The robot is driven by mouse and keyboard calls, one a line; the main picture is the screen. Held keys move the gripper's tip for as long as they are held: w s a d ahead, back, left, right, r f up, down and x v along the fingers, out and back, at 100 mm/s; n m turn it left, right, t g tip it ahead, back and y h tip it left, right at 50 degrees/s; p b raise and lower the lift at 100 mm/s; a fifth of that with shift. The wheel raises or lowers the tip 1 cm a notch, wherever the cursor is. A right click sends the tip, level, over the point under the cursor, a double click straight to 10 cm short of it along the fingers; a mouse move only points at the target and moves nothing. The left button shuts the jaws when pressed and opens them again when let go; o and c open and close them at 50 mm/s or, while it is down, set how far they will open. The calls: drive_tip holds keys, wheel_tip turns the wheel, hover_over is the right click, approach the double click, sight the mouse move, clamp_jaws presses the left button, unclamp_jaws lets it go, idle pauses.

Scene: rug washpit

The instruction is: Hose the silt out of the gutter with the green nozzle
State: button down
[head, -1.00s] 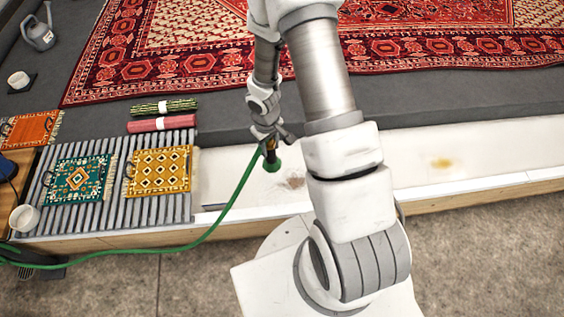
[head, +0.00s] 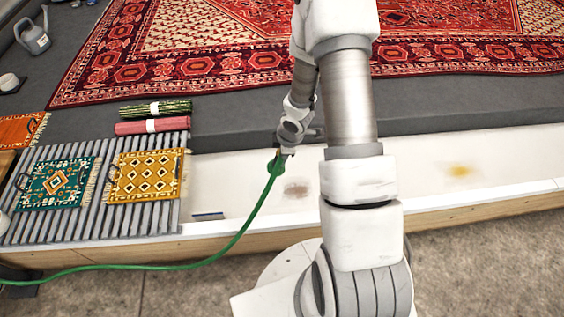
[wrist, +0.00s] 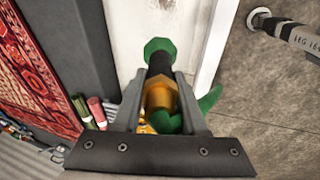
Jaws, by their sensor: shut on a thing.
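My gripper (wrist: 160,88) is shut on the green nozzle (wrist: 158,47), around its brass body. In the head view the nozzle (head: 276,166) hangs over the white gutter (head: 232,178), with the green hose running from it down to the left. A brown silt patch (head: 297,188) lies in the gutter just right of and in front of the nozzle. A yellowish patch (head: 460,171) lies farther right in the gutter, beyond my arm. In the wrist view the nozzle's green tip faces the pale gutter floor (wrist: 128,28). No water is visible.
A slatted grate (head: 98,210) at the left bears a teal mat (head: 57,184) and a yellow mat (head: 145,176). Rolled rugs (head: 152,126) lie behind it. A large red rug (head: 190,60) covers the grey floor behind. The green hose (head: 225,252) crosses the gutter's wooden front edge.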

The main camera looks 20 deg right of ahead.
sight(281, 169)
drive_tip(key=shift+w+d+f+n+b, duration=0.1)
drive_tip(key=shift+f+n+b, duration=0.2)
drive_tip(key=shift+f, duration=0.15)
drive_tip(key=shift+f+b, duration=2.8)
drive_tip(key=shift+f, duration=0.15)
drive_tip(key=s+d+r+p, duration=0.2)
drive_tip(key=d+p, duration=0.6)
drive_tip(key=d, duration=0.2)
drive_tip(key=s+d+r+p, duration=0.2)
drive_tip(key=s+d+p, duration=0.1)
drive_tip(key=d+p, duration=0.6)
drive_tip(key=shift+s+d, duration=0.15)
drive_tip(key=shift+d, duration=0.55)
idle(0.8)
idle(0.5)
